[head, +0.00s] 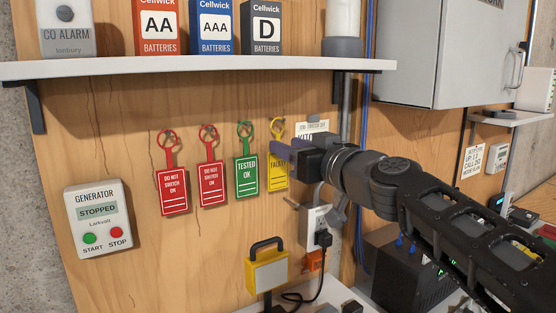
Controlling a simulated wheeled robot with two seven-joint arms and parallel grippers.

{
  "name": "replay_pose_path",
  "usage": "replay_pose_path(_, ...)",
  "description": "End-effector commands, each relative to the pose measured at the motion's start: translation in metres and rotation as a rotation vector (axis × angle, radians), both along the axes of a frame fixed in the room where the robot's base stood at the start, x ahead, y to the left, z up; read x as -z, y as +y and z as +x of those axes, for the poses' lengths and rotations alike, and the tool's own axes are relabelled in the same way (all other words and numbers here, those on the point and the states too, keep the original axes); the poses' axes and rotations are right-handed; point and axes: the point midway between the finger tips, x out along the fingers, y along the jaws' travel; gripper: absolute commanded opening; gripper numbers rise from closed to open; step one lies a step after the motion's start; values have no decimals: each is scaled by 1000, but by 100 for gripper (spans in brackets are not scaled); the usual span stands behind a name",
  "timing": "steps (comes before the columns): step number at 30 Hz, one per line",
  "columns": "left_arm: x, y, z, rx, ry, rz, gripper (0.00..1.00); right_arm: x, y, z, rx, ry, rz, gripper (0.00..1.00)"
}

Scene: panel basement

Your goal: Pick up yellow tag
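The yellow tag (278,177) hangs on the wooden panel by its loop, at the right end of a row of tags; its lettering is partly covered. My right gripper (279,149) reaches in from the right, and its fingers overlap the upper part of the yellow tag. The fingers are seen from the side, so I cannot tell whether they are open, or whether they touch the tag. My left gripper is not in view.
A green tag (246,174) hangs close left of the yellow one, then two red tags (211,184). A shelf (200,67) with battery boxes juts out above. A generator panel (97,219) is at left.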

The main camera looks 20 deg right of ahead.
Motion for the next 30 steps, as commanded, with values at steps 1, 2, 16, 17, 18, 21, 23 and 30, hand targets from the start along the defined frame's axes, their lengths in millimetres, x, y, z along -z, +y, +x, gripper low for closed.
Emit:
replay_pose_path(1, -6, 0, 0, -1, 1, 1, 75, -2, 2, 9, -3, 3, 2, 35)
replay_pose_path(2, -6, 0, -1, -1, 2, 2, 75, -2, 3, 12, -3, 2, 1, 35)
replay_pose_path(16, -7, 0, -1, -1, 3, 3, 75, 0, 3, 22, -1, 0, -1, 35)
replay_pose_path(17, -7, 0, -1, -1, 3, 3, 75, 0, 3, 22, -1, 0, -1, 35)
replay_pose_path(18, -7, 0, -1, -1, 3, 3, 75, 0, 3, 22, -1, 0, -1, 35)
replay_pose_path(21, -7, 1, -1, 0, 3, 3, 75, 0, 3, 22, -1, 0, -1, 35)
replay_pose_path(23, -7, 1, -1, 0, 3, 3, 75, 0, 3, 22, -1, 0, -1, 35)
replay_pose_path(30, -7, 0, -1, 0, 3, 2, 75, 0, 3, 22, -1, 0, -1, 17)
